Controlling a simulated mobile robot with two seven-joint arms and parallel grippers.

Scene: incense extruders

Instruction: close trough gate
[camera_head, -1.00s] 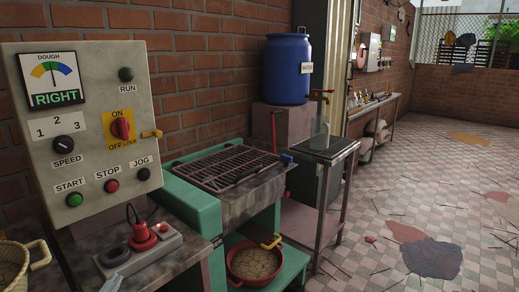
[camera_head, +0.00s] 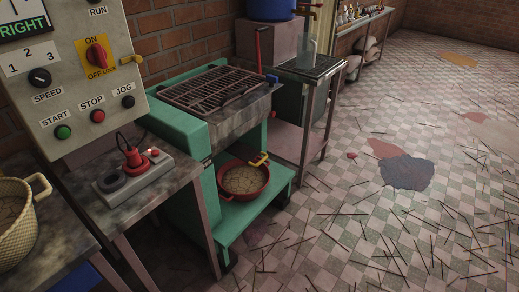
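The green machine (camera_head: 180,130) stands left of centre, with a grey metal trough (camera_head: 240,123) under a dark slatted grate (camera_head: 210,88). A yellow handle (camera_head: 259,160) sticks out low at the trough's front, just above a red pan (camera_head: 244,191) of pale brown material on the green lower shelf (camera_head: 232,222). I cannot make out a separate gate plate or tell whether it is open. Neither of my grippers is in view.
A control panel (camera_head: 84,100) and a grey box with a red plug (camera_head: 134,158) stand at left, near a woven basket (camera_head: 20,225). A metal side table (camera_head: 310,68) stands behind the machine. Sticks litter the tiled floor (camera_head: 400,230) at right, which is otherwise fairly open.

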